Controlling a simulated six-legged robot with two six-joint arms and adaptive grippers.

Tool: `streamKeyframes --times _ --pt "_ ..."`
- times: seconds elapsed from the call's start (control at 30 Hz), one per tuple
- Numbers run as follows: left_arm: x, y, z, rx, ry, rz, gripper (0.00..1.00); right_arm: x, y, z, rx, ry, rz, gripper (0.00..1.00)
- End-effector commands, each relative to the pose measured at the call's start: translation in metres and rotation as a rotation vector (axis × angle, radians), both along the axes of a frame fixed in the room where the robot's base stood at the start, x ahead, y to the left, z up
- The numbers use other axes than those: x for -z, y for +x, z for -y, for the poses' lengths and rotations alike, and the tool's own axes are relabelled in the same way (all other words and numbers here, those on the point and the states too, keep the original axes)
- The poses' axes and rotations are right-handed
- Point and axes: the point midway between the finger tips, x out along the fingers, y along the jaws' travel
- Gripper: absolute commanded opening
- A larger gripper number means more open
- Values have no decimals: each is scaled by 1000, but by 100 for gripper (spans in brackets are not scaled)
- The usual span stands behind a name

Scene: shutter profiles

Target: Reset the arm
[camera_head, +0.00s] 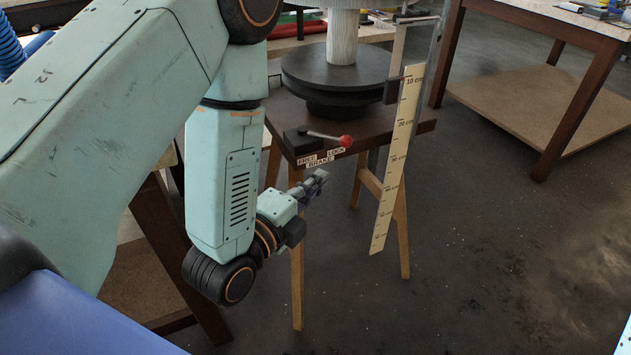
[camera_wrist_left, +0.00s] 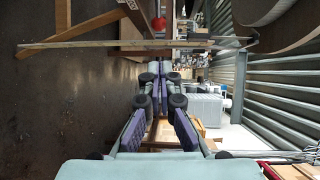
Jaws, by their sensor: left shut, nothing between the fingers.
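My left arm comes in from the left in the head view, its pale green links bent down at the elbow. My left gripper (camera_head: 318,180) is shut and empty, pointing right just in front of the small stand. The brake lever with a red knob (camera_head: 346,141) is above and beyond its tips, apart from them. In the left wrist view the two purple-padded fingers (camera_wrist_left: 155,72) come together at their tips with nothing between them. My right gripper is not in view.
A dark turntable (camera_head: 335,78) with a pale column sits on the stand's wooden top (camera_head: 420,126). A yellow ruler (camera_head: 396,160) hangs at its right side. A wooden table (camera_head: 560,25) stands at the back right. The floor (camera_head: 480,260) at right is clear.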

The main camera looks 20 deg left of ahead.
Motion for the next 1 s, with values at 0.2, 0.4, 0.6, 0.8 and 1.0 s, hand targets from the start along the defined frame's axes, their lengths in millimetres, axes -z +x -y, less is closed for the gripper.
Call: streamKeyframes --times 0.2,0.4,0.6,0.8,1.0 --pt "0 0 0 0 0 0 0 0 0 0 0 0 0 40" --pt "0 0 0 -1 -21 -4 0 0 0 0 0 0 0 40" --pt "31 -4 -1 -44 -265 -197 0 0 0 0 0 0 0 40" --pt "93 -30 -11 -237 -612 -543 0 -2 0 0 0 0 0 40" --pt "157 -91 -25 -599 -930 -880 0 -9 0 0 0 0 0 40"
